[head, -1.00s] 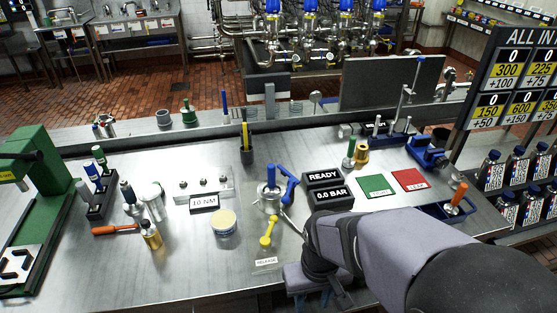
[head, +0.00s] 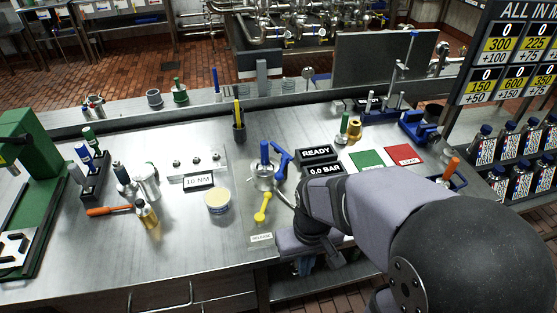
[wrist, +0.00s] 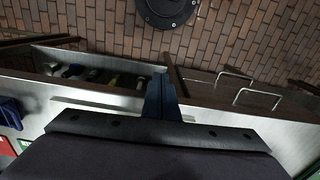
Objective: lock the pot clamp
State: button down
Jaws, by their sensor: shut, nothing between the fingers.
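A small steel pot (head: 262,183) with an upright blue handle stands at the bench middle in the head view. A blue lever (head: 283,157) slants up beside it on the right; I take this for the clamp, but whether it is locked cannot be told. A yellow lever (head: 262,207) lies in front, near the RELEASE label (head: 262,238). My arm comes from the lower right and hides the bench right of the yellow lever. My gripper's blue fingers show in the wrist view (wrist: 159,98), shut and empty near the bench's front edge, apart from the pot and levers.
READY and 0.0 BAR displays (head: 316,153) stand close right of the pot. A round tin (head: 218,201) and 10 NM sign (head: 199,181) stand left. Green (head: 366,160) and red (head: 404,154) mats lie right. Drawer handles (wrist: 256,88) project from the bench front.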

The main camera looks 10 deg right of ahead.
jog(key=w+r+n+y, duration=0.1)
jog(key=w+r+n, duration=0.3)
jog(key=w, duration=0.6)
jog(key=w+r+n+t+y+p, duration=0.1)
jog(key=w+r+n, duration=0.3)
jog(key=w, duration=0.6)
jog(key=w+r+n+y+p, duration=0.1)
jog(key=w+r+n, duration=0.3)
jog(key=w+r, duration=0.3)
jog(key=w, duration=0.3)
jog(key=shift+t, duration=0.4)
jog(key=shift+f, duration=0.15)
jog(key=p+x, duration=0.3)
jog(key=x, duration=0.6)
jog(key=shift+s+a+p, duration=0.1)
jog(key=shift+a+p, duration=0.1)
jog(key=shift+p, duration=0.1)
jog(key=shift+s+d+f+p, duration=0.25)
jog(key=shift+d+p, duration=0.15)
jog(key=shift+d, duration=0.2)
jog(key=shift+s+d+f+p, duration=0.25)
jog(key=shift+d+p, duration=0.1)
jog(key=shift+d, duration=0.2)
jog(key=shift+s+d+f+p, duration=0.25)
jog(key=shift+d+p, duration=0.15)
jog(key=shift+d, duration=0.2)
